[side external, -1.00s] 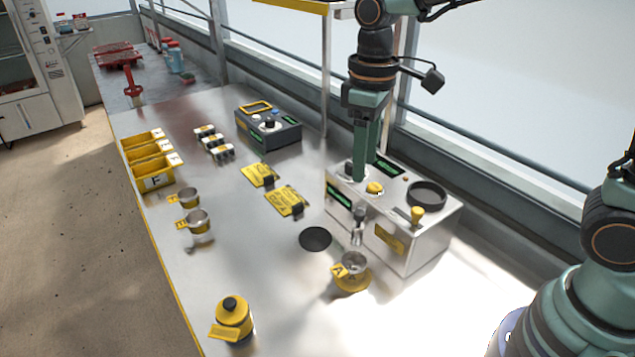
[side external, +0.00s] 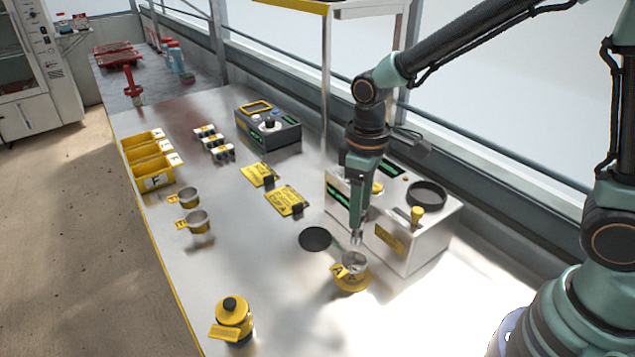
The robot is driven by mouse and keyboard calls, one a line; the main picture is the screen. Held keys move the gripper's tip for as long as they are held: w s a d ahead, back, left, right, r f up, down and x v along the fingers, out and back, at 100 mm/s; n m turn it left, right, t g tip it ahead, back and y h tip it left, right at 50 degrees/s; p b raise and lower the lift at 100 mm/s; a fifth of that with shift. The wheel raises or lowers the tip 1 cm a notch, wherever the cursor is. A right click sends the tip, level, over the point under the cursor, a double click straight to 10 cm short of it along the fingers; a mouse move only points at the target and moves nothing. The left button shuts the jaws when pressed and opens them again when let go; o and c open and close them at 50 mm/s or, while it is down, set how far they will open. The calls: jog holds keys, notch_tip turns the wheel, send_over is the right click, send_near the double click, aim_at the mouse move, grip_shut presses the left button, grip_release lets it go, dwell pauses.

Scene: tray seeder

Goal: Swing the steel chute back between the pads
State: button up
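The seeder machine (side external: 398,250) is a white box with a yellow knob and a dark round dish on top. The steel chute (side external: 356,239) is a small shiny piece low at its front, mostly hidden by my gripper. My gripper (side external: 357,229) points down at the front face, with its fingertips at the chute; I cannot tell whether they touch it or how far they are open. A black round pad (side external: 315,239) lies on the table left of the chute. A steel cup (side external: 351,268) with a yellow tag and base stands in front of the chute, hiding any pad beneath.
A yellow lidded pot (side external: 231,316) is near the front edge. Yellow cards (side external: 287,200), a dark control box (side external: 268,130) and yellow bins (side external: 153,172) are farther back. The table between the front pot and the cups is clear.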

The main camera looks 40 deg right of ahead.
grip_shut()
dwell(1.2)
